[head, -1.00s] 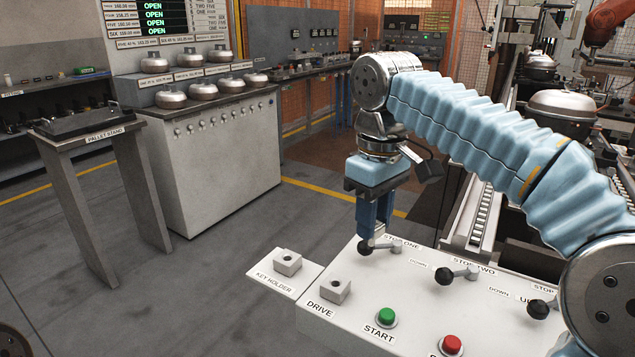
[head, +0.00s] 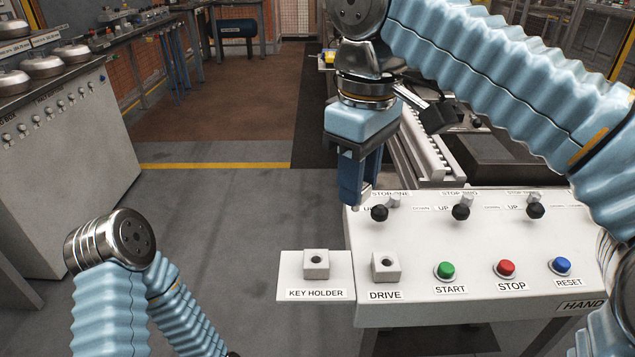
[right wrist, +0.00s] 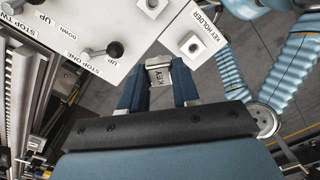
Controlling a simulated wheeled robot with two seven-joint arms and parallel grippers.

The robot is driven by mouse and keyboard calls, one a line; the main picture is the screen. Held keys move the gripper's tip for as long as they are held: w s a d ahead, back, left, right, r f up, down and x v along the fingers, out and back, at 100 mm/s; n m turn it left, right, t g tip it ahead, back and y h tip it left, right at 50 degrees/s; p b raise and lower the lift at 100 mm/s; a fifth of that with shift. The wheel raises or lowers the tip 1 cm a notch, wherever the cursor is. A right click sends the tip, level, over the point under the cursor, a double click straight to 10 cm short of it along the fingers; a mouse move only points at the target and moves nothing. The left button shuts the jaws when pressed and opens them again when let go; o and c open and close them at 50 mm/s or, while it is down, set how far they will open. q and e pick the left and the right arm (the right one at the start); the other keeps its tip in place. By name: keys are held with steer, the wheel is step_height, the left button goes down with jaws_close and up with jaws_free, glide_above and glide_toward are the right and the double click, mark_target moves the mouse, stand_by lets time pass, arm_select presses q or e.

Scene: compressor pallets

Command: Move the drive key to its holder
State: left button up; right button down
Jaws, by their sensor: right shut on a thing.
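My right gripper (head: 352,203) is shut on the drive key. In the right wrist view the key (right wrist: 159,76) is a small pale block marked KEY, held between the two blue fingers (right wrist: 158,92). The gripper hangs near the back left corner of the console, left of the stop one lever. The key holder (head: 316,265) is a grey block with a dark round hole, on a white plate at the console's left; it also shows in the right wrist view (right wrist: 193,45). The drive socket (head: 386,268) is a similar block, its hole open. My left gripper is out of view.
The white console (head: 470,301) carries green start (head: 445,270), red stop (head: 506,268) and blue reset (head: 560,265) buttons. Black-knobbed levers (head: 379,212) stand along its back edge. A conveyor (head: 430,160) lies behind. The floor (head: 225,225) left of the console is clear.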

steer(key=s+a+n, duration=0.1)
steer(key=s+a, duration=0.2)
steer(key=a, duration=0.2)
steer(key=shift+a+r+n, duration=0.3)
steer(key=shift+n, duration=0.1)
steer(key=shift+f, duration=0.1)
steer(key=shift+d+f+b, duration=0.1)
steer(key=shift+f+b, duration=2)
steer(key=shift+f, duration=0.75)
steer(key=shift+p, duration=0.9)
steer(key=shift+f+b, duration=1)
steer(key=shift+f, duration=0.65)
steer(key=c, duration=0.7)
jaws_free()
steer(key=shift+c, duration=0.2)
steer(key=shift+r, duration=0.1)
